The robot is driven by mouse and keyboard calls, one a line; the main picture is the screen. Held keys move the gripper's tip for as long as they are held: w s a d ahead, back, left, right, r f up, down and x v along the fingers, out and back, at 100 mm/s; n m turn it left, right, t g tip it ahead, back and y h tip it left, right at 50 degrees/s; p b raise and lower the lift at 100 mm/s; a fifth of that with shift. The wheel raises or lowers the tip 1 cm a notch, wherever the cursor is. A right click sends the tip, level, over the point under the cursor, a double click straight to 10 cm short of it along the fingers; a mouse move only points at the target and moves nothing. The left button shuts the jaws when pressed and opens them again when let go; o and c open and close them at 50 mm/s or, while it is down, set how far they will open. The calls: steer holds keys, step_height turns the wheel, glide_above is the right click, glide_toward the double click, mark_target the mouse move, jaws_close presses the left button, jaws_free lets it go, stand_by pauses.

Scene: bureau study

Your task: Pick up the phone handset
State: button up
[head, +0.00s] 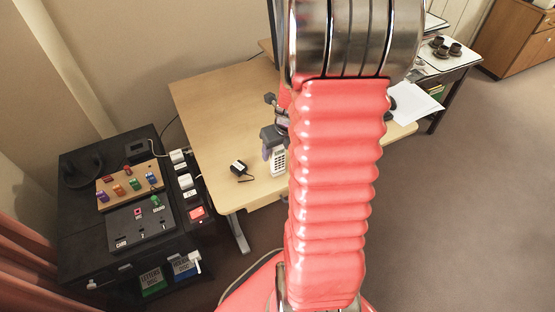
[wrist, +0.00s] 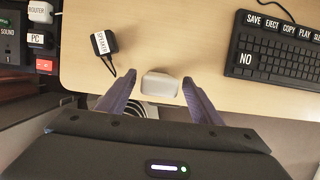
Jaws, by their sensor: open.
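The phone handset (head: 278,161) is white with a keypad and stands upright near the front edge of the desk, partly hidden by my arm. In the wrist view the handset (wrist: 160,86) shows end-on as a white rounded block. My gripper (wrist: 159,78) is open, with one purple-grey finger on each side of the handset and a gap visible on both sides. In the head view my gripper (head: 274,131) is at the handset's upper end, mostly hidden behind my red arm.
A black keyboard (wrist: 275,50) with labelled keys lies to the right. A black cabinet (head: 75,238) with control panels stands left of the desk (head: 205,95). Open floor lies at right.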

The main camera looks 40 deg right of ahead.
mark_target(276, 157)
steer(key=shift+f, duration=0.15)
steer(key=shift+x, duration=2.5)
steer(key=shift+a, duration=0.1)
steer(key=c, duration=1.1)
